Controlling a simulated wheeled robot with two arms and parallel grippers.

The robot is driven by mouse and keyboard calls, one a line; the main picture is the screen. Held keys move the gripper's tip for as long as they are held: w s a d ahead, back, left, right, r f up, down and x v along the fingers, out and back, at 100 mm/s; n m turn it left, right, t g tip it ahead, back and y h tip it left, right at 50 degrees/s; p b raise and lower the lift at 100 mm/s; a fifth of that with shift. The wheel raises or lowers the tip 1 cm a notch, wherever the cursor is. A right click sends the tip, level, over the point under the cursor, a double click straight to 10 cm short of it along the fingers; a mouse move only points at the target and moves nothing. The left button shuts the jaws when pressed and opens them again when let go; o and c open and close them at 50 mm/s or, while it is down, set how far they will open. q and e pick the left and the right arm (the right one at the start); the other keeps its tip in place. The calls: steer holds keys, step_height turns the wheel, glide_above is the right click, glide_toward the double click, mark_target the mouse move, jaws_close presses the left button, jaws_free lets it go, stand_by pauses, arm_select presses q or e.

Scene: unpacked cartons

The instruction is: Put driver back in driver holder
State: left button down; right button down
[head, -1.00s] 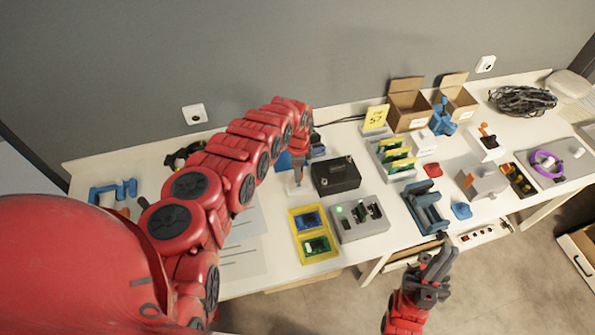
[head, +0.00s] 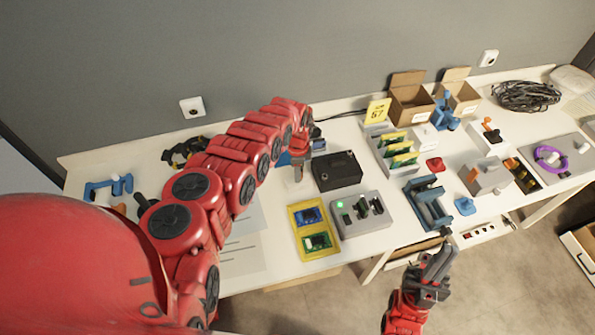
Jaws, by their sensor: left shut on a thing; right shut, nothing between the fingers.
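My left arm reaches across the left half of the table. My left gripper (head: 299,158) is small and partly hidden by its own arm, behind and left of the black box. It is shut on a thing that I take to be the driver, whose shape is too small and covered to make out. Just below it, a small pale piece (head: 297,186) stands on the table, perhaps the driver holder; whether the held thing touches it I cannot tell. My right gripper (head: 440,260) is shut and empty, in front of the table's front edge.
A black box (head: 337,171), a grey fixture with a green light (head: 362,214) and a yellow tray with boards (head: 296,231) lie close by. A blue stand (head: 428,203), grey rack (head: 377,142) and open cartons (head: 411,108) are further right. Blue clamps (head: 104,188) lie far left.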

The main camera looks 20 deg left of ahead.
arm_select(q)
steer(key=shift+c, duration=2.4)
jaws_free()
steer(key=shift+f, duration=0.1)
step_height(320, 180, up, 12)
steer(key=shift+f+b, duration=0.2)
steer(key=shift+b, duration=0.9)
step_height(320, 180, up, 6)
steer(key=p, duration=0.3)
steer(key=shift+f+p, duration=0.1)
steer(key=shift+p, duration=0.25)
